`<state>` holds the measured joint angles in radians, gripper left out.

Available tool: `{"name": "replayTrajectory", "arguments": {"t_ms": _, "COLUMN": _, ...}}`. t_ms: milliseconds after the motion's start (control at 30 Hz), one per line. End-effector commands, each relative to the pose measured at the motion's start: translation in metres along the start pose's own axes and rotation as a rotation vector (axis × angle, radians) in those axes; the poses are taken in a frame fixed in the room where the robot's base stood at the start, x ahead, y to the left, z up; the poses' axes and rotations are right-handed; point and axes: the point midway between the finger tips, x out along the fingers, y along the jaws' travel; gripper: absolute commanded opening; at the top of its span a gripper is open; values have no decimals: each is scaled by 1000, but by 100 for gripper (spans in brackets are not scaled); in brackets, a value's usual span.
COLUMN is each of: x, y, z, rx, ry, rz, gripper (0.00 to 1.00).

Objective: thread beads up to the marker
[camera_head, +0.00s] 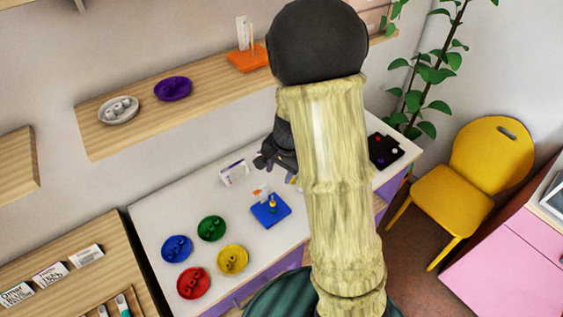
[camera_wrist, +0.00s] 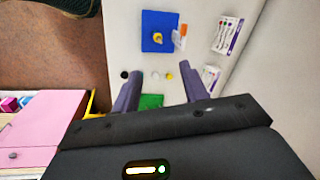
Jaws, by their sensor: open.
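The blue board (camera_head: 284,217) lies on the white table with an upright peg carrying a yellow bead (camera_head: 272,201). An orange and white marker (camera_head: 260,190) stands at its back edge. The wrist view shows the same blue board (camera_wrist: 149,20), yellow bead (camera_wrist: 158,38) and orange piece (camera_wrist: 182,29). In the head view my gripper (camera_head: 265,162) is behind the blue board, partly hidden by my arm.
Blue (camera_head: 176,256), green (camera_head: 202,230), yellow (camera_head: 243,261) and red (camera_head: 184,283) dishes hold beads at the table's left. A black tray (camera_head: 381,161) is at the right. A green board (camera_wrist: 150,101) shows between my fingers. A white card (camera_head: 233,173) stands near the wall.

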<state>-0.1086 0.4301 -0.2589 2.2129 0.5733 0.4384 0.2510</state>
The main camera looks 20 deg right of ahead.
Motion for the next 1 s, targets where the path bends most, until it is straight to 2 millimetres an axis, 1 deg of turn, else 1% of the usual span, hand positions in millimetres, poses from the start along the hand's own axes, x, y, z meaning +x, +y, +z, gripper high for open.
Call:
{"name": "replayTrajectory", "arguments": {"t_ms": 33, "x": -11, "y": -1, "z": 0, "rx": -2, "ry": 2, "rz": -3, "gripper": 44}}
{"name": "replayTrajectory", "arguments": {"t_ms": 100, "x": -21, "y": -1, "z": 0, "rx": -2, "ry": 2, "rz": -3, "gripper": 44}}
{"name": "replayTrajectory", "arguments": {"t_ms": 267, "x": -33, "y": 0, "z": 0, "rx": 0, "ry": 0, "rz": -1, "gripper": 44}}
{"name": "replayTrajectory", "arguments": {"t_ms": 1000, "x": -33, "y": 0, "z": 1, "rx": -2, "ry": -1, "rz": 0, "gripper": 44}}
